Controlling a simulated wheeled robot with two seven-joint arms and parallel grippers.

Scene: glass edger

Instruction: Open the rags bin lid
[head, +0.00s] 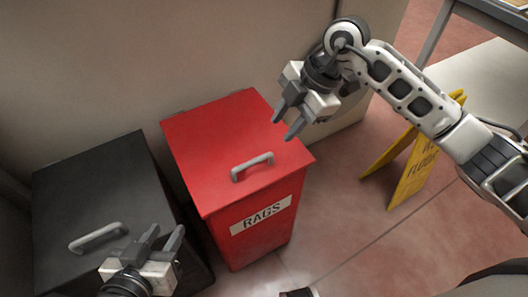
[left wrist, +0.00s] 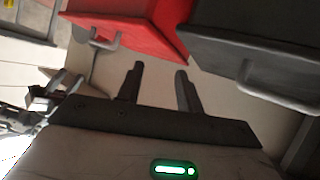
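The red rags bin (head: 258,222) stands against the wall with a white "RAGS" label on its front. Its red lid (head: 215,130) is shut, with a grey bar handle (head: 252,167) near the front edge. My left gripper (head: 164,234) is open and empty, low in front of the black bin and left of the rags bin. My right gripper (head: 284,128) is open and empty, above the right side of the red lid, apart from the handle. In the left wrist view, the red bin (left wrist: 145,25) and its handle (left wrist: 100,40) show beyond my left fingers (left wrist: 158,70).
A black bin (head: 95,185) with its own grey handle (head: 97,237) stands left of the rags bin. A yellow floor sign (head: 410,175) stands on the right behind my right arm. The floor in front of the rags bin's right side is mostly clear.

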